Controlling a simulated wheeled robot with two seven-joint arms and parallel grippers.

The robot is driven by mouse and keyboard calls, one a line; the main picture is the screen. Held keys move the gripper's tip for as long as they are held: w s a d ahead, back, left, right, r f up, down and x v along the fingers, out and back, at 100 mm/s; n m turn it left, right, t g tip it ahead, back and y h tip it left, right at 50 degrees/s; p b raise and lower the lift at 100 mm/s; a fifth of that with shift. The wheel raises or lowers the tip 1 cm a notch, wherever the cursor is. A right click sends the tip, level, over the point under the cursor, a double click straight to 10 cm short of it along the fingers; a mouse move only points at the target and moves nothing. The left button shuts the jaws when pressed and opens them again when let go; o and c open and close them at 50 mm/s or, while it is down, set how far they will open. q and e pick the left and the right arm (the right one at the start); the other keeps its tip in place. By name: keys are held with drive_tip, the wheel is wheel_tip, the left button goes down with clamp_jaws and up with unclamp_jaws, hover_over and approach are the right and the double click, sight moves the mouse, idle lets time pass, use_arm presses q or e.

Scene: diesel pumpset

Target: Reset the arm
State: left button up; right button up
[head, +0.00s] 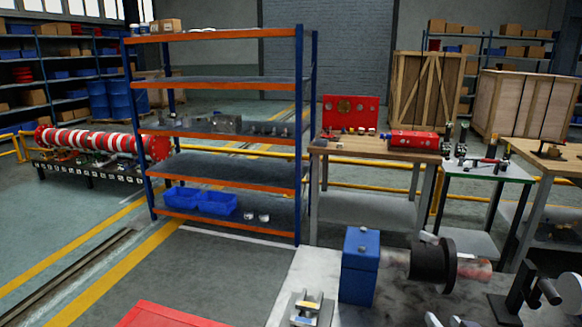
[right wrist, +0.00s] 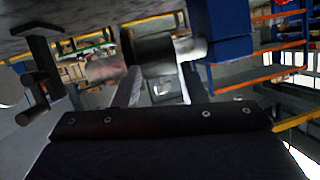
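My right gripper (head: 445,320) shows only as pale and dark tips at the bottom edge of the head view, over the near bench. In the right wrist view, its two grey fingers (right wrist: 160,88) stand apart with a gap between them and nothing held. Beyond the fingers are a black cylinder on a shaft (right wrist: 155,50) and a blue block (right wrist: 222,30), seen upside down. In the head view, the blue block (head: 359,265) and black cylinder (head: 433,262) stand on the grey bench ahead of the gripper. My left gripper is not in view.
A black bracket (head: 520,295) stands at the bench's right. A small metal fixture (head: 305,308) sits at its near left, beside a red surface (head: 165,315). Behind are an orange-and-blue shelf (head: 225,165) and a wooden-topped table (head: 375,148). Open floor lies left.

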drive_tip(key=s+a+g+y+p, duration=0.1)
drive_tip(key=s+a+g, duration=0.3)
drive_tip(key=s, duration=0.5)
drive_tip(key=s+a+r+n+g+y+p, duration=0.1)
drive_tip(key=s+a+g+y, duration=0.3)
drive_tip(key=s, duration=0.5)
drive_tip(key=shift+a+n+y+p, duration=0.3)
drive_tip(key=shift+a+p, duration=0.25)
drive_tip(key=shift+a, duration=0.7)
